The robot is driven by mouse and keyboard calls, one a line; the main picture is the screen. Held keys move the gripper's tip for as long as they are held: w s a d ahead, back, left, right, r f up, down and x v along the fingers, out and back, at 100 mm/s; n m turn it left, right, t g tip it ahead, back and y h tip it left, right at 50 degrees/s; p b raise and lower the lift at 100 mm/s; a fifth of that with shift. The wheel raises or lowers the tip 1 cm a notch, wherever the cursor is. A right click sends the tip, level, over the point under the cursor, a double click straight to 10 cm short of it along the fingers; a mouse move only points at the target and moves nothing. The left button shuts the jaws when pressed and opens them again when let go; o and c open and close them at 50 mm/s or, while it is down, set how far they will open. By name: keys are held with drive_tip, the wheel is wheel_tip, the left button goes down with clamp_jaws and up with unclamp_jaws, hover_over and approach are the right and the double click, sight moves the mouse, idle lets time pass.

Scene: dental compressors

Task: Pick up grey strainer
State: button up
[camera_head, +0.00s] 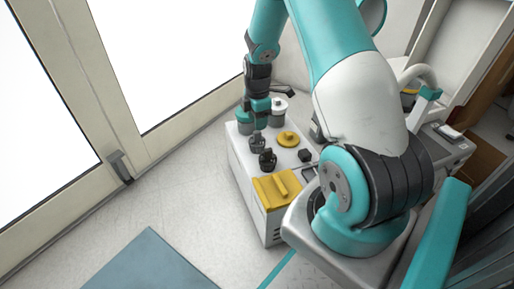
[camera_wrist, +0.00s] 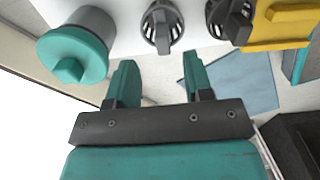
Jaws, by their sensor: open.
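The grey strainer, a slotted round piece with a grip tab, is at the top middle of the wrist view (camera_wrist: 162,28), cut by the frame edge. It stands on the white cabinet top and shows small and dark in the head view (camera_head: 257,139). My gripper (camera_wrist: 160,76) is open and empty, its two teal fingers apart. The strainer is beyond the fingertips, roughly in line with the gap between them, and not between them. In the head view my gripper (camera_head: 258,105) is over the cabinet's far left part, by the teal-capped container; the fingertips are hard to make out.
A grey container with a teal cap (camera_wrist: 75,54) stands left of the strainer, a black slotted piece (camera_wrist: 231,18) and a yellow block (camera_wrist: 282,26) to its right. The white cabinet (camera_head: 244,180) also bears a yellow disc (camera_head: 288,139) and a grey-white jar (camera_head: 279,106). Open floor lies left.

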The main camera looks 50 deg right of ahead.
sight(257, 133)
wheel_tip(257, 133, down, 6)
drive_tip(key=b, duration=0.4)
drive_tip(key=shift+s+a+r+b, duration=0.1)
drive_tip(key=shift+a+b, duration=0.05)
drive_tip(key=shift+b, duration=0.15)
drive_tip(key=shift+r, duration=0.1)
clamp_jaws()
